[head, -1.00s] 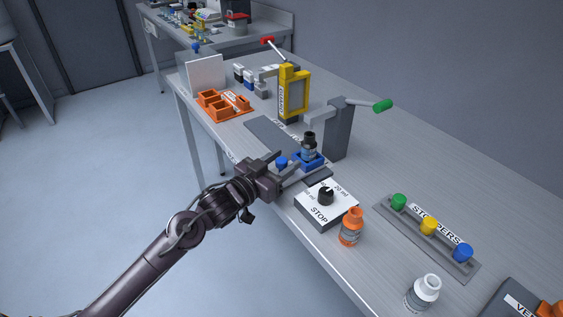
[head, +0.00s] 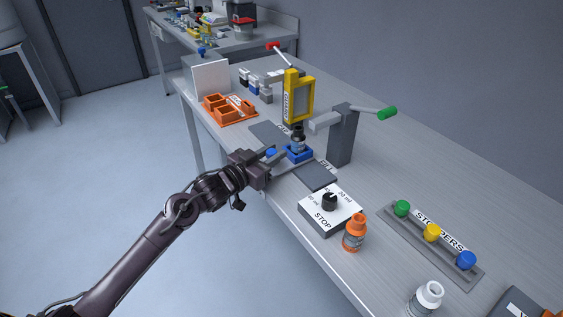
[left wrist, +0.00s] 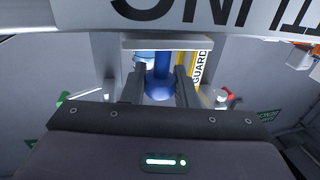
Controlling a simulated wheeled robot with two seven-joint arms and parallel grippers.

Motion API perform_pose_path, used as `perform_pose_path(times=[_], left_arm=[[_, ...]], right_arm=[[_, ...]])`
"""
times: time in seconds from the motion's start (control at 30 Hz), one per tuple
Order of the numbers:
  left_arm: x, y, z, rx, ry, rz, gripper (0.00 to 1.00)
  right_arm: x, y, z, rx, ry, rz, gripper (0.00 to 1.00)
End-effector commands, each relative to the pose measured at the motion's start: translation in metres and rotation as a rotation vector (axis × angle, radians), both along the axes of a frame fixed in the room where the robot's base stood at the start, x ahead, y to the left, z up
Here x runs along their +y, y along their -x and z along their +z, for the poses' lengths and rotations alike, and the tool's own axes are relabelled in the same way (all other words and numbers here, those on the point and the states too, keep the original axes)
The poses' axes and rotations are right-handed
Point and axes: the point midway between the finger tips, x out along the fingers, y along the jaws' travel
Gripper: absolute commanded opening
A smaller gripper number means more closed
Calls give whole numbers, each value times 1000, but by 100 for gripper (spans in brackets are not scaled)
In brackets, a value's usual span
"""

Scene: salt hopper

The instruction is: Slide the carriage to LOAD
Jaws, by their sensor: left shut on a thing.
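The blue carriage (head: 300,156) sits on a dark grey track (head: 316,176) along the bench's near edge and carries an upright dark-capped bottle (head: 298,140). Its blue knob (head: 271,153) sticks out toward the bench edge. My left gripper (head: 277,160) is shut on this knob. In the left wrist view the blue knob (left wrist: 160,82) stands between the two dark fingers. The carriage is between the yellow guard frame (head: 298,97) and the grey post with the green-handled lever (head: 342,138). I cannot read a LOAD label. My right gripper is out of view.
The stoppers rack (head: 431,243) lies to the right. The far stretch of track (head: 267,132) looks clear.

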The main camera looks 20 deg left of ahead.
Motion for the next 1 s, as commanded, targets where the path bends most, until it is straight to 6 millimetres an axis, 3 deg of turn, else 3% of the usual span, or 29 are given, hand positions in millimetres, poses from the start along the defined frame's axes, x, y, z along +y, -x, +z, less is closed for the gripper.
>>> perform_pose_path(times=[0.27, 0.67, 0.7, 0.87, 1.0], left_arm=[[33, -25, -1, 1, 0, 2, 0], [37, -28, -1, 3, 2, 0, 0], [37, -28, -1, 3, 2, 0, 28], [37, -28, -1, 2, 2, 0, 47], [37, -28, 0, 2, 1, 0, 47]], right_arm=[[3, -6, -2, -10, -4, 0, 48], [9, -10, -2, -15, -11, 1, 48], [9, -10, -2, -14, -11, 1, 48], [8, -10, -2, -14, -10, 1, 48], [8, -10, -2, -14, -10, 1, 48]])
